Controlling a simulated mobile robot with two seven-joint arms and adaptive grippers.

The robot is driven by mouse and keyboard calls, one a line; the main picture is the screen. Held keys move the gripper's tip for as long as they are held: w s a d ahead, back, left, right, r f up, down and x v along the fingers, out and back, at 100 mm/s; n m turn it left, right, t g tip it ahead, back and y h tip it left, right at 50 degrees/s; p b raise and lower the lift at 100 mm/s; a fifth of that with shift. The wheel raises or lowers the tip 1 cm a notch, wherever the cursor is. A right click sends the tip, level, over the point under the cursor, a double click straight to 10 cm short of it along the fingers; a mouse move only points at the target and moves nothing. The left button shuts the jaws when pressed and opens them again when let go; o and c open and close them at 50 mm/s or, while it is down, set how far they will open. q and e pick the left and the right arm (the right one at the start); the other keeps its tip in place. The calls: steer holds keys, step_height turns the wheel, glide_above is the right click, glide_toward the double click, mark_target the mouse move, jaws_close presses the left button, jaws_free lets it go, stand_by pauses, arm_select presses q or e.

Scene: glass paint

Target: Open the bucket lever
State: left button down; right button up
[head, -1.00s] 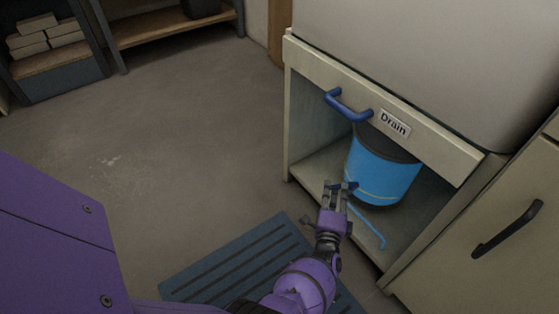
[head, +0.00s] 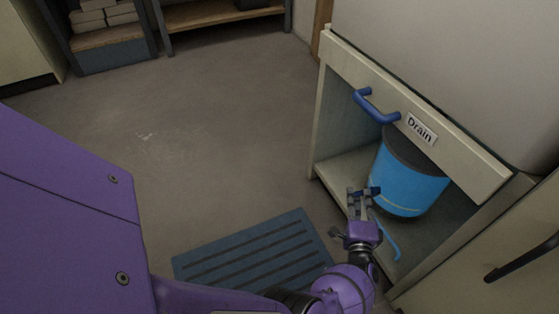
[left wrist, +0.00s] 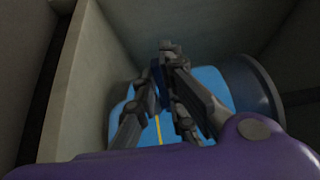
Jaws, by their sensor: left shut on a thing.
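A blue bucket (head: 408,188) with a dark grey top and a thin yellow line stands inside the open cabinet, under the "Drain" label. My left gripper (head: 363,192) is at the bucket's left front side. A short dark blue lever (head: 375,190) sits at its fingertips. In the left wrist view, the fingers of my left gripper (left wrist: 165,85) are closed around the dark blue lever (left wrist: 157,80), with the blue bucket (left wrist: 210,88) just behind. The fingers partly hide the lever. My right gripper is not in view.
The cabinet (head: 330,165) has a side wall at left and a top rail with a dark blue handle (head: 378,108). A light blue bent rod (head: 390,238) hangs below the bucket. A blue slatted mat (head: 250,250) lies on the floor, with open floor to the left.

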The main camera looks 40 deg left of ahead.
arm_select(q)
steer(key=shift+y, duration=0.3)
steer(key=c, duration=1.8)
jaws_free()
steer(key=shift+r, duration=0.1)
steer(key=shift+c, duration=0.2)
steer(key=shift+d+r, duration=0.1)
